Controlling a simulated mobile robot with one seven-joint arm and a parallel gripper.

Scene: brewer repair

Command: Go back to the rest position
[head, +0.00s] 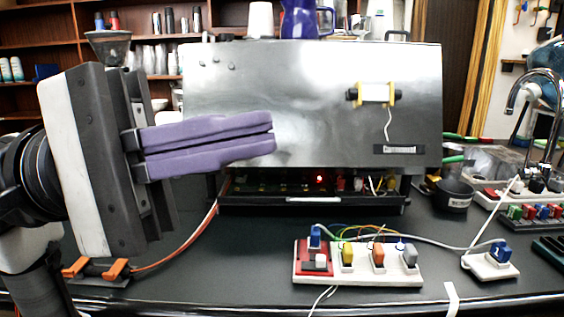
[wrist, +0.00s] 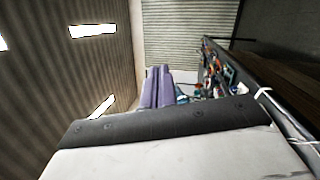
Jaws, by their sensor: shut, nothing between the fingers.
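My gripper (head: 272,133) is at the left of the head view, raised above the counter. Its two purple fingers lie together and point right, with nothing between them. The fingers overlap the lower left of the brewer's metal front (head: 310,100) in the picture; I cannot tell how far apart they are in depth. In the wrist view the fingers (wrist: 157,72) also lie together, with a ceiling, a shutter and distant clutter beyond them.
The brewer's open lower bay (head: 310,200) shows wiring and a red light. A white connector block (head: 340,279) with colored plugs and a smaller block (head: 490,266) sit on the dark counter. A black cup (head: 454,195) and a faucet (head: 540,90) stand at right.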

